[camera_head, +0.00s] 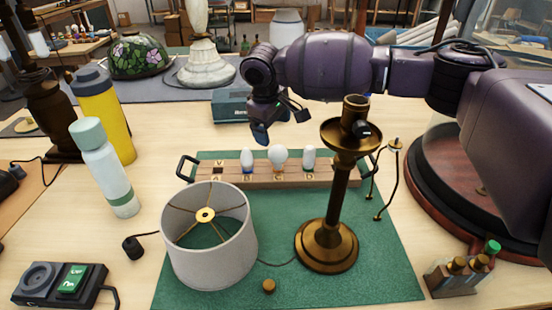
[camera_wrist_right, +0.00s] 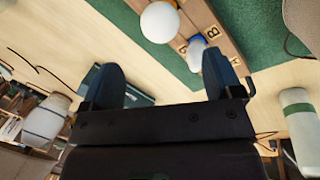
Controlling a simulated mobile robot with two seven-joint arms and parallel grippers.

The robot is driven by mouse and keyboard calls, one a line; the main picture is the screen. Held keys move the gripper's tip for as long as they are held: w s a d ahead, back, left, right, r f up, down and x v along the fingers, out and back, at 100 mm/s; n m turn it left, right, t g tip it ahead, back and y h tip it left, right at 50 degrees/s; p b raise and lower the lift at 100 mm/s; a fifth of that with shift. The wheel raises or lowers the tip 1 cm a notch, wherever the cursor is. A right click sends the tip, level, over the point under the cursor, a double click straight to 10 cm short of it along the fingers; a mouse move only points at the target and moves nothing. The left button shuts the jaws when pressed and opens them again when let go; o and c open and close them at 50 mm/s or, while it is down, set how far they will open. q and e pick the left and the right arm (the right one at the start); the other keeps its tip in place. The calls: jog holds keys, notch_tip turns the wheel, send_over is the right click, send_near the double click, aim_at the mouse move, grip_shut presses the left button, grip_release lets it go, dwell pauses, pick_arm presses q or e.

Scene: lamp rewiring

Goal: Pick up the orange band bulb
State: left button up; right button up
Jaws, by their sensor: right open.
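The orange band bulb (camera_head: 278,157) is a round white bulb standing upright in the wooden rack (camera_head: 230,176), in the slot marked C. A blue band bulb (camera_head: 247,160) stands left of it and a green band bulb (camera_head: 309,157) right of it. My right gripper (camera_head: 280,124) is open and empty, above and behind the rack and apart from the bulbs. In the right wrist view, the orange band bulb (camera_wrist_right: 160,22) is beyond the open fingers (camera_wrist_right: 162,82), with the blue band bulb (camera_wrist_right: 197,57) near one fingertip. My left gripper is not seen.
A brass lamp stand (camera_head: 327,245) rises at the rack's right, partly in front of it. A lampshade (camera_head: 210,255) stands in front on the green mat (camera_head: 385,285). A white bottle (camera_head: 105,170) and a yellow bottle (camera_head: 103,115) stand left. A teal box (camera_head: 231,106) is behind.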

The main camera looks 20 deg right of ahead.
aim_at(276, 148)
jog(key=b+x, duration=0.1)
jog(key=x, duration=0.4)
jog(key=shift+w+d+f, duration=0.1)
jog(key=shift+f, duration=0.5)
jog(key=b+x, duration=0.1)
jog(key=x, duration=0.2)
jog(key=shift+f, duration=0.3)
jog(key=shift+w+f, duration=0.15)
jog(key=shift+f, duration=0.15)
jog(key=shift+c, duration=0.4)
jog(key=c, duration=0.9)
jog(key=shift+c, duration=0.2)
